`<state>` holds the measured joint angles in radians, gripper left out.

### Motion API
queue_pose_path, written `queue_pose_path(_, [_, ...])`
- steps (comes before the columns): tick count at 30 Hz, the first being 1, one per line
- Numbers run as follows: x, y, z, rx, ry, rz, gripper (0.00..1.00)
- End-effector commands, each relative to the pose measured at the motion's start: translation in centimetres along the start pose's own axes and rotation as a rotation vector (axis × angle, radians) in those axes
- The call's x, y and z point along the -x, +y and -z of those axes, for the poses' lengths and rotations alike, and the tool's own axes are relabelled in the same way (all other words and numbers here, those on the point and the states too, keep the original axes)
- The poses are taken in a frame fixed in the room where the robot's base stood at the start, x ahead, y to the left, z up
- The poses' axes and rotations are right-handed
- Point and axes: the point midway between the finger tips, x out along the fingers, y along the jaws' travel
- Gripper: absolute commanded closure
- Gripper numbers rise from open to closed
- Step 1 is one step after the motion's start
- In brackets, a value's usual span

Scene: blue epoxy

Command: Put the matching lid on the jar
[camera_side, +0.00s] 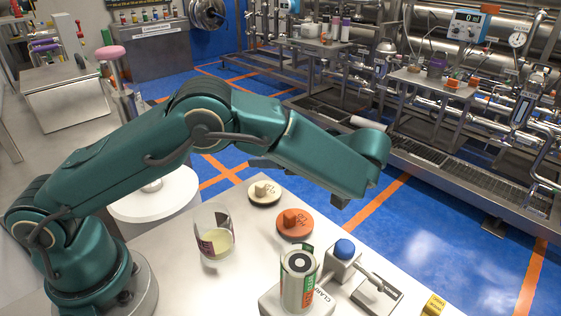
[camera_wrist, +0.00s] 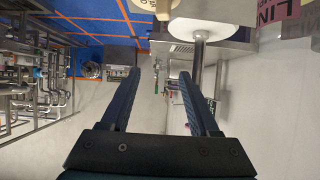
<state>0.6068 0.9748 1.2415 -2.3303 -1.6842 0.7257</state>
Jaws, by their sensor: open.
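The glass jar (camera_side: 214,240) stands upright and uncapped on the pale bench, with pale contents and a partly visible label. A cream lid with a square knob (camera_side: 264,192) lies behind it to the right. An orange lid with a square knob (camera_side: 295,226) lies closer, right of the jar. My gripper (camera_wrist: 160,73) is open with nothing between its fingers. In the side view the arm mostly hides it, above and beyond the lids.
A labelled can (camera_side: 298,285) stands in front, right of the jar. Beside it are a blue-topped device (camera_side: 343,250) with a metal clamp-like part and a yellow block (camera_side: 434,304) near the edge. A white round stool (camera_side: 155,198) is behind the jar. Steel pipework stands beyond the blue floor.

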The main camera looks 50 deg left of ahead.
Motion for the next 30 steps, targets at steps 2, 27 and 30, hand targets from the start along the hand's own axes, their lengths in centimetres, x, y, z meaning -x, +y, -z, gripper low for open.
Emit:
queue_pose_path(2, [-0.5,0.0,-0.8,0.000,0.002,0.001,0.38])
queue_pose_path(27, [-7.5,0.0,-6.5,0.004,0.001,0.002,0.38])
queue_pose_path(30, [-8.4,0.1,-6.5,0.004,0.000,0.000,0.38])
